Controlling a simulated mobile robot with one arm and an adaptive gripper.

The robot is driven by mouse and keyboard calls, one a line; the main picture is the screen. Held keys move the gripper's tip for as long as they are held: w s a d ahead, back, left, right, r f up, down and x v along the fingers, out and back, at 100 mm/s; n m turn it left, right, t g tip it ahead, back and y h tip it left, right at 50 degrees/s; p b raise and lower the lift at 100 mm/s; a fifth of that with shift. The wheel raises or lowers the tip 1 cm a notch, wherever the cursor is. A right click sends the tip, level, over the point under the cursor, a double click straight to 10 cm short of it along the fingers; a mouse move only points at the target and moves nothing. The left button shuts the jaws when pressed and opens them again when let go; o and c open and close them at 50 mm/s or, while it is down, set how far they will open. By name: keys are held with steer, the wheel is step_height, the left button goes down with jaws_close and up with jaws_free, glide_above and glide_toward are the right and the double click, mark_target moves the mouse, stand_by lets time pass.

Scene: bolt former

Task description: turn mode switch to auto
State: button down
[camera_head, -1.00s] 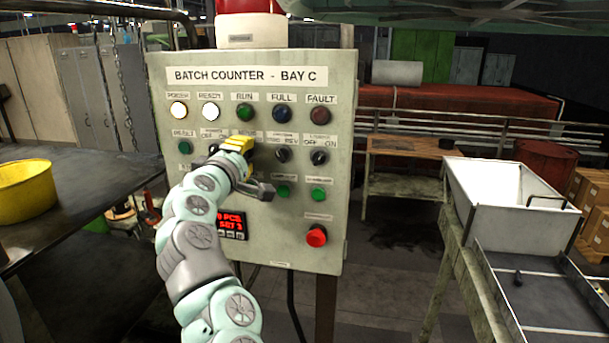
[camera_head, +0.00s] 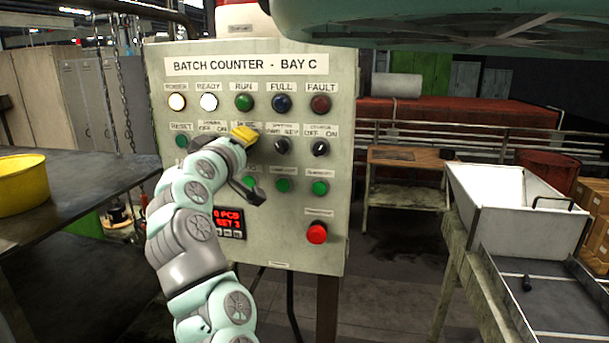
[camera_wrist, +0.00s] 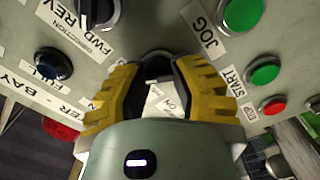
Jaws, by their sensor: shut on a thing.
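The mode switch is a dark knob (camera_wrist: 157,62) between my gripper's yellow-backed fingers in the wrist view. My gripper (camera_wrist: 158,82) is shut on it. In the head view my gripper (camera_head: 248,136) is against the panel under the partly visible MODE label, and it hides the knob there. The knob's pointing direction is hidden by the fingers. The grey control panel (camera_head: 290,222) is titled "BATCH COUNTER - BAY C". The wrist view is turned, and a label beside the knob is only partly readable.
The direction switch (camera_head: 282,146) and counter switch (camera_head: 320,148) are right of my gripper. Green buttons (camera_head: 283,186) sit below, with a red button (camera_head: 316,233) lower right. A dark table (camera_head: 75,200) stands left and a white hopper (camera_head: 500,215) right.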

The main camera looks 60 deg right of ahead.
steer(key=shift+w, duration=0.1)
steer(key=c, duration=0.7)
jaws_free()
steer(key=shift+v, duration=3.75)
